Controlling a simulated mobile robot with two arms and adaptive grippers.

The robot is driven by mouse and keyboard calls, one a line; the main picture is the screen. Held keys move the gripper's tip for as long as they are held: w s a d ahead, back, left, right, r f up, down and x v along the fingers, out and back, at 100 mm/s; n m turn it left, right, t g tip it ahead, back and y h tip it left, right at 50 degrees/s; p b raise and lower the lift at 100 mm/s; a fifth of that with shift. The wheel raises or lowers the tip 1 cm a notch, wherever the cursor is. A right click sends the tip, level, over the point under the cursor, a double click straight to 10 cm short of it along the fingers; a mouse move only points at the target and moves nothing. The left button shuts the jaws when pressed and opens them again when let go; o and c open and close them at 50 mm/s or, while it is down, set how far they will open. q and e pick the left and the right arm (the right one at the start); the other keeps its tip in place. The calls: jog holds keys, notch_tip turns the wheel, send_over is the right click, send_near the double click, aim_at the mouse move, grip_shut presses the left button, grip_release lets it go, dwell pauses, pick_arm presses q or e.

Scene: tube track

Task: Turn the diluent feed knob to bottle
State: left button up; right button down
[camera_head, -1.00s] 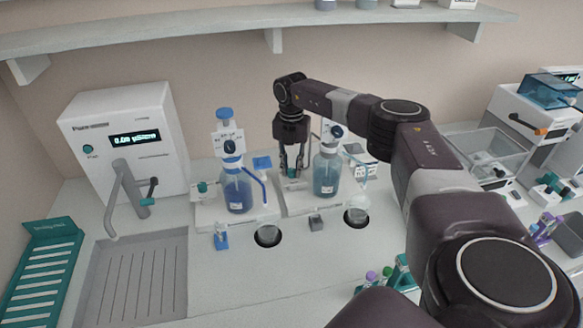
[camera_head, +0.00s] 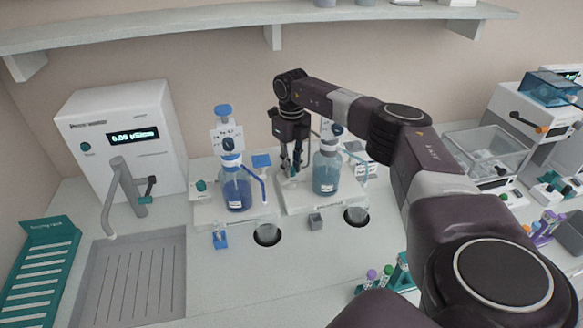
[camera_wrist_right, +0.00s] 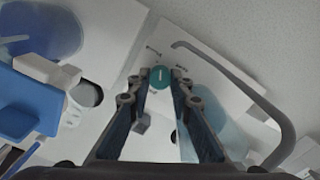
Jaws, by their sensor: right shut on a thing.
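The feed knob (camera_wrist_right: 160,77) is a round teal knob with a white line, on a white base plate. In the wrist view it sits between the fingertips of my right gripper (camera_wrist_right: 160,82), which is shut on it. Small dark labels beside the knob are too small to read. In the head view my right gripper (camera_head: 290,171) points down at the right dispenser base (camera_head: 310,206), left of its bottle (camera_head: 326,178) of grey-blue liquid, and mostly hides the knob. My left gripper is not in view.
A second dispenser with a dark blue bottle (camera_head: 237,194) and its own teal knob (camera_head: 201,186) stands to the left. A small grey block (camera_head: 316,221) and two round holes lie in front. A sink (camera_head: 135,285) and a white machine (camera_head: 120,140) are further left.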

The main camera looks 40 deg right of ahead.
aim_at(292, 169)
jog(key=shift+n, duration=1.7)
jog(key=shift+r, duration=0.1)
jog(key=c, duration=1.7)
grip_release()
jog(key=shift+c, duration=0.2)
notch_tip(292, 169, up, 12)
